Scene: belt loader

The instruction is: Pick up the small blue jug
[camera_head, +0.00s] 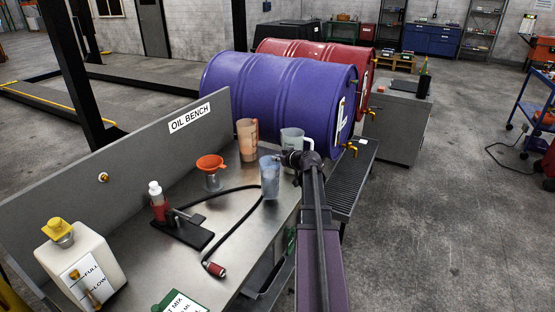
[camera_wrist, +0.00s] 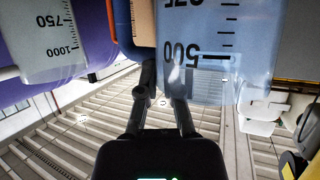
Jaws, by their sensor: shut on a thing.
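The small blue jug (camera_head: 270,180) is a translucent blue measuring cup at the right side of the oil bench. My gripper (camera_head: 283,158) reaches it from the right, near its upper part. In the wrist view the jug (camera_wrist: 212,40) is close up, with a 500 mark, and my gripper (camera_wrist: 164,72) has its fingertips at its handle side. The gripper is shut on the jug, apparently by the handle; the exact contact is partly hidden. The jug looks upright. I cannot tell whether its base touches the bench.
A clear jug (camera_head: 293,136) stands right behind my gripper, and a tan jug (camera_head: 247,140) behind the blue one. An orange funnel (camera_head: 210,163), a red bottle (camera_head: 158,205) and a black hose (camera_head: 236,220) occupy the bench (camera_head: 150,260). A blue drum (camera_head: 270,95) lies behind.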

